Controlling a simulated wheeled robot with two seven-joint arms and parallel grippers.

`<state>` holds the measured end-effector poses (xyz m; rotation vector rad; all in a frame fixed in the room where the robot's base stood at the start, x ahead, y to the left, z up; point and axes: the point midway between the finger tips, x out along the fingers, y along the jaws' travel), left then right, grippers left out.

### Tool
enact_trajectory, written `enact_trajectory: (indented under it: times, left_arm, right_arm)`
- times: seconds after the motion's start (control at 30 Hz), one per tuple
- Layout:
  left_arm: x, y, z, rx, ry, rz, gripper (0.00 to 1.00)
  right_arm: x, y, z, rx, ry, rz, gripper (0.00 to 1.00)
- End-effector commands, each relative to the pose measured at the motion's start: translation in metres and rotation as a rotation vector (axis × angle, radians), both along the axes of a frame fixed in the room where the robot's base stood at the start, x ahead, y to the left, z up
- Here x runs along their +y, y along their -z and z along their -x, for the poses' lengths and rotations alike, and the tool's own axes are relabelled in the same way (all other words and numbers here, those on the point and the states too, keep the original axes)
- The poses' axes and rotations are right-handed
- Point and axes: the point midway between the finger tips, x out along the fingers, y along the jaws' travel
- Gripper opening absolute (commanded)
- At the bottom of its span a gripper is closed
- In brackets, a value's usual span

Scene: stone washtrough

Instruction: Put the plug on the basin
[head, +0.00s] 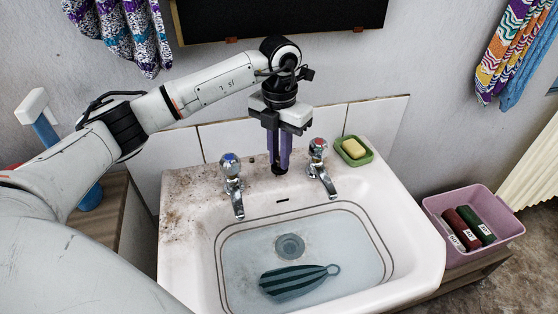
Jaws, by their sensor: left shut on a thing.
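The white basin (405,262) holds clear water, and its round drain (290,247) shows under the water. My left gripper (280,162) comes down between the two taps at the back of the basin. Its purple fingers point down and are shut on a small dark thing, which looks like the plug (279,170). The fingers hide most of it. I cannot tell whether it touches the back ledge. My right gripper is out of view.
The left tap (232,184) and right tap (320,168) stand close on either side. A green dish with yellow soap (353,147) sits at the back right corner. A dark striped item with a loop (297,281) lies in the water. A pink bin (478,197) stands at right.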

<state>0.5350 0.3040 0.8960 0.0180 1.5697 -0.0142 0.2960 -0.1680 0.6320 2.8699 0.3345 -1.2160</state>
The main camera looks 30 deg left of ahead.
Motion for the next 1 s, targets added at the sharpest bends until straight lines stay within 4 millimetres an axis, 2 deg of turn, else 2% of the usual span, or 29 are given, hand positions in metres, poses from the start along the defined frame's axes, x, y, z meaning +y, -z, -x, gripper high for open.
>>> enact_trajectory:
  times: [0.1, 0.2, 0.57, 0.6, 0.67, 1.0]
  left_arm:
    - [0.000, 0.019, 0.001, 0.005, 0.000, 0.000, 0.00]
    - [0.003, 0.026, -0.001, 0.003, -0.001, 0.000, 0.00]
    - [0.003, 0.032, -0.002, 0.001, 0.000, 0.000, 0.00]
    - [0.003, 0.031, -0.002, 0.001, 0.000, 0.000, 0.21]
    - [0.003, 0.031, -0.002, 0.001, 0.000, 0.000, 0.32]
    - [0.003, 0.028, -0.002, 0.001, 0.000, 0.000, 0.33]
  right_arm:
    - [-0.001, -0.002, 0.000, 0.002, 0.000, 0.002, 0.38]
    - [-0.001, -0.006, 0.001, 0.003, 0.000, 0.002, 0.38]
    - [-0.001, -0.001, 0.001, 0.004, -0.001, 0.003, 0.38]
    - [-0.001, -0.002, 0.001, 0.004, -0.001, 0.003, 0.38]
    - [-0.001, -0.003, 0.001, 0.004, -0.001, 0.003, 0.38]
    - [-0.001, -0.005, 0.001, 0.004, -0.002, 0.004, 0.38]
